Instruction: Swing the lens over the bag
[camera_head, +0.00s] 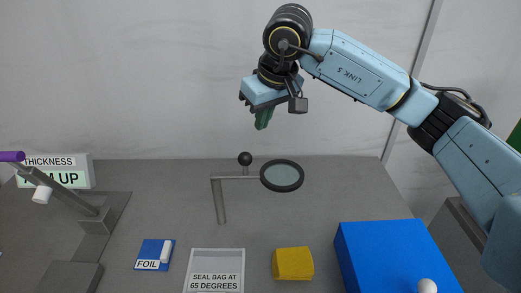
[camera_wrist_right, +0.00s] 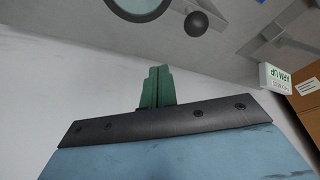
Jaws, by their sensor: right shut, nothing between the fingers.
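The lens (camera_head: 282,176) is a round, dark-rimmed glass on a horizontal arm from a grey post (camera_head: 219,200). A black ball knob (camera_head: 245,158) sits on top of that arm; the knob also shows at the top of the right wrist view (camera_wrist_right: 196,24), with part of the lens (camera_wrist_right: 140,5) beside it. A yellow bag-like block (camera_head: 293,263) lies at the front, below the lens in the picture. My right gripper (camera_head: 264,118) has green fingers, shut and empty, above the knob and apart from it. My left gripper is not in view.
A grey tray labelled "SEAL BAG AT 65 DEGREES" (camera_head: 216,253) and a blue "FOIL" pad (camera_head: 155,255) lie at the front. A blue box (camera_head: 392,255) with a white ball knob stands right. A press with a purple-tipped lever (camera_head: 60,185) and a "THICKNESS" sign (camera_head: 55,161) stand left.

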